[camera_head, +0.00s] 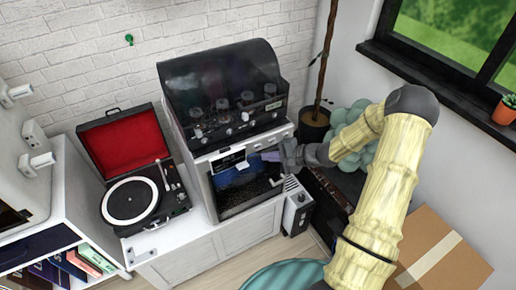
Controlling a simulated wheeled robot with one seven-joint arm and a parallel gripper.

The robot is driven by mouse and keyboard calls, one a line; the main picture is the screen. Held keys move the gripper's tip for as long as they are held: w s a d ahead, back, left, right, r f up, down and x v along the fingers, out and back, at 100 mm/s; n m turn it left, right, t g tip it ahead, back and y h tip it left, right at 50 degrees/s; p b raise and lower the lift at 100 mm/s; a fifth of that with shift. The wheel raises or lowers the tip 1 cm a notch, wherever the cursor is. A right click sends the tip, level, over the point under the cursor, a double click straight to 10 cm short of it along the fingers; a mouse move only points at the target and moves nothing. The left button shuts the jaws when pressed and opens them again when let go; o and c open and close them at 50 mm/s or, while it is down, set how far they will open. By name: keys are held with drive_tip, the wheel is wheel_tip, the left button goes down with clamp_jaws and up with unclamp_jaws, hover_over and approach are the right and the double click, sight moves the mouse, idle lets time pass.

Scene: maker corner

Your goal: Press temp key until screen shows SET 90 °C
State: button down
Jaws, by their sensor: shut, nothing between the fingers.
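A white machine (201,163) with a dark front opening stands on a white cabinet in the middle. A small dark panel (228,162) with a pale strip sits at the top of its front; I cannot read any text on it. No temp key can be told apart at this size. I cannot tell whether the tips touch the machine. My gripper hides part of that front.
A dark-hooded unit (222,85) with several knobs sits above the machine. An open red-lined record player (130,203) is at left. A plant pot (314,126) and a cardboard box (440,262) are at right.

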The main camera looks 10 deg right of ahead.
drive_tip(key=s, duration=0.1)
drive_tip(key=s+d, duration=0.1)
drive_tip(key=s, duration=0.1)
drive_tip(key=shift+b, duration=0.4)
drive_tip(key=shift+a, duration=0.1)
idle(1.4)
drive_tip(key=s+r+n+g+h, duration=0.2)
drive_tip(key=s+r+n+h, duration=0.3)
drive_tip(key=s, duration=0.4)
drive_tip(key=s+a+r+n+g+h+p, duration=0.1)
drive_tip(key=s+r+n+g+h, duration=0.1)
drive_tip(key=s+r+n+h, duration=0.3)
drive_tip(key=s+r+h, duration=0.1)
drive_tip(key=s+r, duration=0.2)
drive_tip(key=s, duration=0.2)
drive_tip(key=shift+a+r, duration=0.2)
drive_tip(key=shift+a, duration=0.05)
drive_tip(key=shift+s, duration=0.1)
